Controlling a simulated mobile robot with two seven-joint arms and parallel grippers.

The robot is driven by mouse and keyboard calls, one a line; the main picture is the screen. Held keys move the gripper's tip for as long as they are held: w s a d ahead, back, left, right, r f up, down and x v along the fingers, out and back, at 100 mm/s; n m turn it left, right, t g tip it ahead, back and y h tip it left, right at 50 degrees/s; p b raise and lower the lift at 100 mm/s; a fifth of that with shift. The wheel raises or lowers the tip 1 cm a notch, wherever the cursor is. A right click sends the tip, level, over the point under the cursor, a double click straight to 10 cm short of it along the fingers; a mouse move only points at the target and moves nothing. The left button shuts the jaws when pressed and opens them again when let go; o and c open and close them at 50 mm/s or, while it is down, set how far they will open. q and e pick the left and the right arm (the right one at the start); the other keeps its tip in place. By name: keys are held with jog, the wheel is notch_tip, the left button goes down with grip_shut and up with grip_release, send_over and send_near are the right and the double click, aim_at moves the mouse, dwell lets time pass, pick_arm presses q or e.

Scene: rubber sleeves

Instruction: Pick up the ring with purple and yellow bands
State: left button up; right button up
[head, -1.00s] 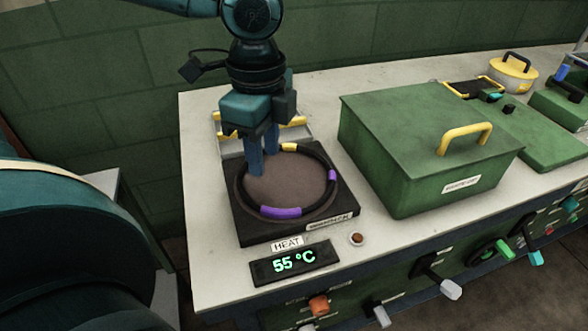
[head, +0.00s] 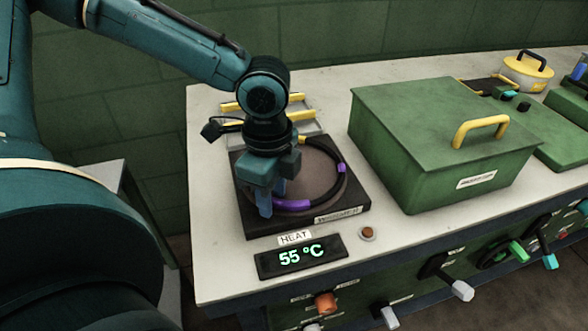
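The black ring with purple and yellow bands (head: 342,180) lies on the round plate of the black heater (head: 350,217). My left gripper (head: 273,206) points down over the left front part of the ring, beside the front purple band. Its fingertips reach about ring height. One finger partly covers the other, and I cannot tell whether they touch or hold the ring. My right gripper is not in view.
A display (head: 300,257) reading 55 °C sits in front of the heater, with a brown button (head: 367,233) beside it. A large green box (head: 430,140) with a yellow handle stands to the right. A rack with yellow bars (head: 299,115) lies behind.

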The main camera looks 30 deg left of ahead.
pick_arm(q)
grip_shut()
jog(key=shift+r, duration=0.1)
dwell(0.5)
